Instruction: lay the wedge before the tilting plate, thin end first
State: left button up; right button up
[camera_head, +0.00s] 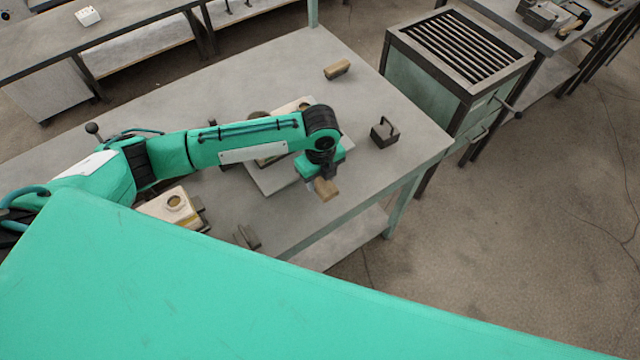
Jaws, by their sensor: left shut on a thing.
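My left gripper (324,178) is shut on a small tan wooden wedge (327,190) and holds it near the table's front edge. Which end of the wedge is thin is too small to tell. A pale grey plate (272,182), which looks like the tilting plate, lies on the table just left of the gripper. My left forearm crosses above the plate and hides much of it. A cream box-like mould (290,108) shows partly behind the arm, over the plate's far side. Whether the wedge touches the table is unclear. My right gripper is out of view.
On the grey table (400,165) lie a brown block (337,69) at the back and a dark metal bracket (384,132) to the right. A cream mould (172,207) and a dark piece (247,237) lie front left. A slatted cabinet (455,75) stands beyond the right edge.

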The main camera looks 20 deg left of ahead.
aim_at(320, 188)
pick_arm(q)
notch_tip(320, 188, down, 5)
jog(key=shift+p, duration=0.45)
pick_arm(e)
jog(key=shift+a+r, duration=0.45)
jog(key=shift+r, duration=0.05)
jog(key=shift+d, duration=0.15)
pick_arm(q)
jog(key=o, duration=1)
jog(key=shift+f, duration=0.1)
jog(key=shift+c, duration=0.2)
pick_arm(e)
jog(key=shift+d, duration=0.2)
pick_arm(q)
notch_tip(320, 188, up, 12)
jog(key=shift+r+b, duration=0.2)
jog(key=shift+b, duration=0.95)
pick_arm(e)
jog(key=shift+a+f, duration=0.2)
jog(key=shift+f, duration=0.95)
pick_arm(q)
jog(key=shift+f, duration=0.1)
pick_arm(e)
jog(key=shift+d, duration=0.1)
